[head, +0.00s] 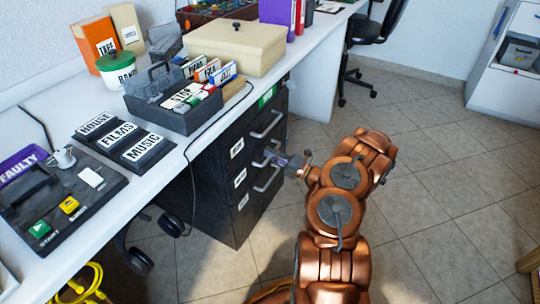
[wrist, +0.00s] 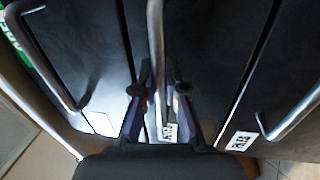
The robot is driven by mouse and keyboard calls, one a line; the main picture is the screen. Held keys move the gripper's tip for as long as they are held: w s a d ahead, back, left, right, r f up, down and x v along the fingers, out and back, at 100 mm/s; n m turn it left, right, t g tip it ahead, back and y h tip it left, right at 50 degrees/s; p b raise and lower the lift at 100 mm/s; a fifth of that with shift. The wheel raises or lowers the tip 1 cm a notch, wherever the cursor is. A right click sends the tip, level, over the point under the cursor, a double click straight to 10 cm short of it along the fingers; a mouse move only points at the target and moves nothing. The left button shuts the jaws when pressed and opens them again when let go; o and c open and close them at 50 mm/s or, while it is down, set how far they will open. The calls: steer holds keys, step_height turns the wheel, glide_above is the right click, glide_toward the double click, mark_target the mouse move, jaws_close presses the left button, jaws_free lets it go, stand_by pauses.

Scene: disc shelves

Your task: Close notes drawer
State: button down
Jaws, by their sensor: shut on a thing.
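A black drawer cabinet (head: 213,185) stands under the white desk, with three stacked drawers, each with a metal bar handle and a white label. The label words are too small or blurred to read, so I cannot tell which is the notes drawer. My gripper (head: 277,159) is at the middle drawer's handle (head: 272,149). In the wrist view the fingers (wrist: 164,92) are shut around the middle handle (wrist: 156,40), with the other handles on either side. The drawer fronts look about level; I cannot tell any small gap. My gripper hides part of the middle label.
The white desk (head: 152,185) above carries a disc rack (head: 180,115), a beige box (head: 235,48) and a black control panel (head: 65,200). A cable hangs beside the cabinet. Tiled floor (head: 440,190) is clear to the right; an office chair (head: 375,30) stands farther back.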

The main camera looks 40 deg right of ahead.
steer(key=c, duration=1.2)
jaws_free()
steer(key=shift+w+a, duration=0.15)
steer(key=shift+w, duration=0.05)
steer(key=v, duration=1.2)
